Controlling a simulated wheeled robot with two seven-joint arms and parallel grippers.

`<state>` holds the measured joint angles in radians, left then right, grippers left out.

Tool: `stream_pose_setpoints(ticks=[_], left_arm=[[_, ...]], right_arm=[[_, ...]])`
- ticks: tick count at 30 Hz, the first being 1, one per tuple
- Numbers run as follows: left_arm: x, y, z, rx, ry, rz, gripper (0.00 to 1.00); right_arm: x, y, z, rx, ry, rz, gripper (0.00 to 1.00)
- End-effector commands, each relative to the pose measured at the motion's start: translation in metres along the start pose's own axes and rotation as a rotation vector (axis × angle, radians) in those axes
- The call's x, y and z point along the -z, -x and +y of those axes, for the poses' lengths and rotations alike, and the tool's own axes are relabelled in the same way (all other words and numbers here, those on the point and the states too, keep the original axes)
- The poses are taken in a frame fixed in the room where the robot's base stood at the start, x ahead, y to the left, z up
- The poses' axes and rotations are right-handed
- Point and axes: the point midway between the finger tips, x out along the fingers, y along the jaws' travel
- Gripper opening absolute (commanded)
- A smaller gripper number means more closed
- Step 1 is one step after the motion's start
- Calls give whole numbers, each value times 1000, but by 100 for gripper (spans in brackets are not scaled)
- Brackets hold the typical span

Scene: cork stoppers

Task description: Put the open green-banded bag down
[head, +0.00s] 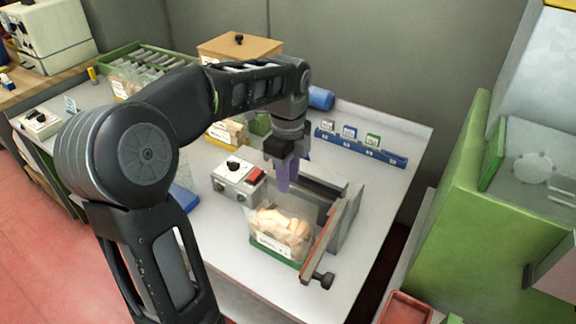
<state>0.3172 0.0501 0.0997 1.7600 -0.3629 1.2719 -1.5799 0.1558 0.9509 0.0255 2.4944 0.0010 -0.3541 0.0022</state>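The green-banded bag (281,233) is clear, holds pale cork stoppers and has a white label at its front. Its green band shows at the bottom. It looks upright at the front of the sealing device (347,225), beside the red-edged bar. My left gripper (284,186) points down just behind and above the bag, over the device. Its purple fingers are seen nearly edge-on, so the gap between them is hidden. I cannot tell whether they touch the bag's clear upper part. My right gripper is not in view.
A grey control box (238,180) with a red switch stands left of the device. A blue rack (360,148) with several cards lies at the back right. Another bag of corks (226,132) stands behind my arm. The table's front right is clear. A green machine (455,190) stands at right.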

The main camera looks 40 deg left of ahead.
Motion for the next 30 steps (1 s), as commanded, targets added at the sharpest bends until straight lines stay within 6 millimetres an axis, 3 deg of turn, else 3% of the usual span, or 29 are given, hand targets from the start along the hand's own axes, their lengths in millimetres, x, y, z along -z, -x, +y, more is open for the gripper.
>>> stream_pose_setpoints(ticks=[3, 9, 30], left_arm=[[0, 20, -1, 3, -1, 0, 25], [0, 36, 0, 0, 0, 0, 25], [0, 36, 0, -1, 0, 0, 25]], right_arm=[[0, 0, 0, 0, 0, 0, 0], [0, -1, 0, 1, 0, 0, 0], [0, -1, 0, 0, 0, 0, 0]])
